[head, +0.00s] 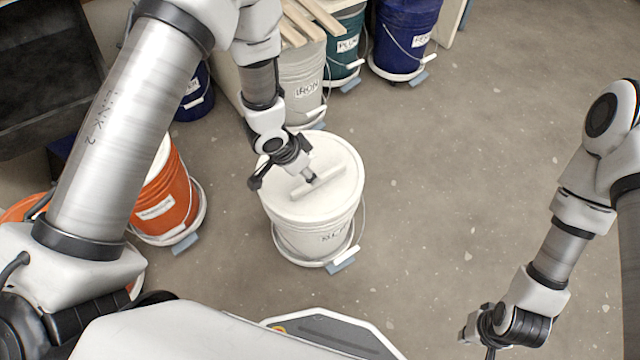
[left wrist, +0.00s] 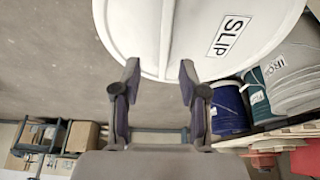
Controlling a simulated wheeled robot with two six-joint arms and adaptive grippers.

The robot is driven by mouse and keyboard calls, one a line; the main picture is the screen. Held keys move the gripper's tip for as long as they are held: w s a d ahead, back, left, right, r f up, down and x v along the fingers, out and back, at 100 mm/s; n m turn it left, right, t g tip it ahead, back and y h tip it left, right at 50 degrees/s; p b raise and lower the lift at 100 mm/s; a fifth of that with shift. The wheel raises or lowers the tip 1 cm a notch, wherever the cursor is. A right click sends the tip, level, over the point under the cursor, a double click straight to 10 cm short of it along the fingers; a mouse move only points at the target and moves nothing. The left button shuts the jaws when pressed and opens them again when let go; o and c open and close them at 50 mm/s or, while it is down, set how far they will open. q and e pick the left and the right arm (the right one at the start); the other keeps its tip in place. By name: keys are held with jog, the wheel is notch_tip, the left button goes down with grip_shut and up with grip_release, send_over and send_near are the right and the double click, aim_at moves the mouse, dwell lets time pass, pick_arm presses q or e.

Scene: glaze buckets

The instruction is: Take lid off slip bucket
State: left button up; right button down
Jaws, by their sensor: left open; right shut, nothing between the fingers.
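The white slip bucket (head: 312,235) stands on the floor at the middle of the head view, with its white lid (head: 335,160) on. A straight bar handle (head: 330,183) crosses the lid. My left gripper (head: 306,180) is over the lid at the bar. In the left wrist view my left gripper (left wrist: 157,85) is open, and the bar (left wrist: 166,40) runs up between its fingers with room on both sides. Whether the fingers reach down beside the bar is hard to tell. My right gripper (head: 488,347) is shut and empty at the bottom right, away from the bucket.
An orange bucket (head: 165,200) stands left of the slip bucket. A grey bucket (head: 300,85) with wooden slats on top, a green bucket (head: 345,45) and a blue bucket (head: 405,35) stand behind it. The floor (head: 500,170) to the right is clear.

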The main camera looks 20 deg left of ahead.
aim_at(340, 169)
pick_arm(q)
jog(key=shift+w+a+f, duration=0.15)
jog(key=shift+f, duration=0.35)
jog(key=b+x, duration=0.1)
jog(key=x, duration=0.3)
jog(key=w+b+x, duration=0.1)
jog(key=x, duration=0.2)
jog(key=shift+r+b, duration=0.2)
jog(key=shift+b, duration=0.1)
jog(key=shift+s+r, duration=0.1)
grip_shut()
